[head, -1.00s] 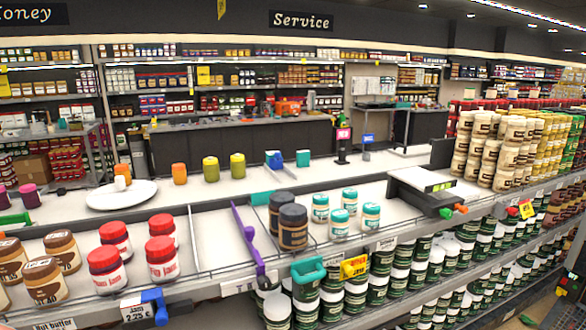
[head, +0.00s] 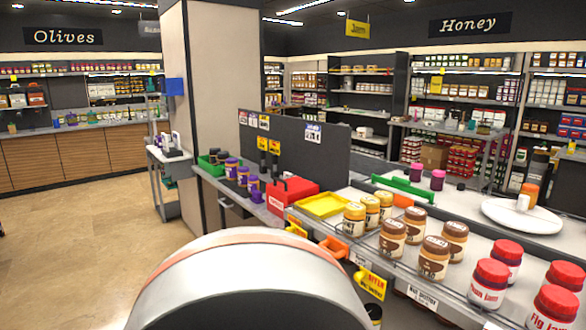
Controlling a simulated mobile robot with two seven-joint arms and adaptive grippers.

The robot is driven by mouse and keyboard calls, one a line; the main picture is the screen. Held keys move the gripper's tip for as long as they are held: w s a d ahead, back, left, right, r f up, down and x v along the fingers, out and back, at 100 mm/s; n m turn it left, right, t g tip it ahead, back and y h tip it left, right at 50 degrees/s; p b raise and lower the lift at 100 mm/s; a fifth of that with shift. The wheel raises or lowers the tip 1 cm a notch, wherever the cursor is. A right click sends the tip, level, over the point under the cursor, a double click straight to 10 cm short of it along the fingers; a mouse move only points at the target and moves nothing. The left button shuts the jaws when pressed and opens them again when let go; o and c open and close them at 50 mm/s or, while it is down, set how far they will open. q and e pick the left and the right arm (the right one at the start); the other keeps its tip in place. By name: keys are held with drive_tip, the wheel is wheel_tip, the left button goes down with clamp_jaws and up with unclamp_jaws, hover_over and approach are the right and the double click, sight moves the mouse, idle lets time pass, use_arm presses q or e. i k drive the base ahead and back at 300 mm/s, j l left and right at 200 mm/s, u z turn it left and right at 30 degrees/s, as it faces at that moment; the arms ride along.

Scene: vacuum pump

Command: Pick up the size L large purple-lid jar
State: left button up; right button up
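Several dark jars with purple lids (head: 231,168) stand close together on the counter at the left end of the shelf, beside a green tray. Their size marks are too small to read. Two jars with magenta lids (head: 437,180) stand farther back on the shelf behind a green strip; I cannot tell their size either. Neither of my grippers is in view. A large white rounded part, apparently of my own arm, fills the bottom middle.
A red box (head: 292,197) and a dark upright panel (head: 290,140) stand beside the purple-lid jars. A yellow tray (head: 323,206) and brown-labelled jars (head: 392,238) are right of them. A pale pillar (head: 222,90) rises behind. Open floor (head: 80,225) lies left.

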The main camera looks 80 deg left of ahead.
sight(232, 164)
drive_tip(key=u, duration=3.2)
drive_tip(key=i+j+u, duration=0.1)
drive_tip(key=i+u, duration=0.35)
drive_tip(key=u, duration=0.2)
drive_tip(key=i, duration=2.35)
drive_tip(key=i+j+z, duration=0.1)
drive_tip(key=i, duration=1.1)
drive_tip(key=i+j, duration=0.15)
drive_tip(key=i, duration=1.05)
drive_tip(key=i+j, duration=0.1)
drive_tip(key=i, duration=1.05)
